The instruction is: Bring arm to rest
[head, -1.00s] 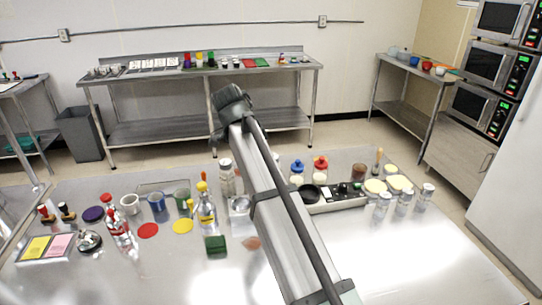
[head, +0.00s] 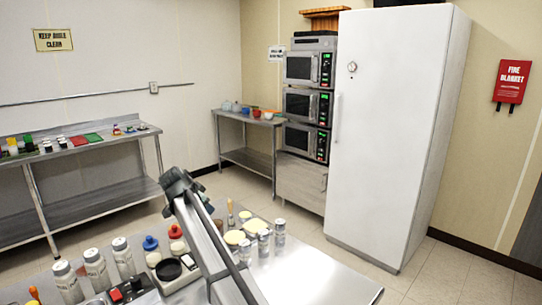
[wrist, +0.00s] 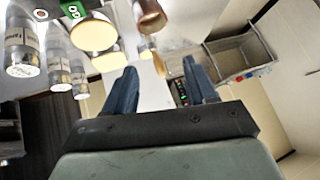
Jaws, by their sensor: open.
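My gripper (wrist: 160,82) shows in the wrist view with its two blue fingers spread apart and nothing between them. My arm (head: 205,240) rises from the bottom of the head view to a dark joint above the steel table (head: 318,284). The fingers cannot be made out in the head view. The wrist view is steeply tilted, with table items along its upper left edge. A silver-capped shaker (wrist: 24,62) and pale yellow round pieces (wrist: 95,36) are there, apart from the fingers.
Shakers (head: 96,268), a blue-topped bottle (head: 151,250) and a red-topped bottle (head: 177,240) crowd the table near my arm. The table's right part is bare. A white fridge (head: 395,130), microwaves (head: 305,105) and a side table (head: 250,155) stand beyond.

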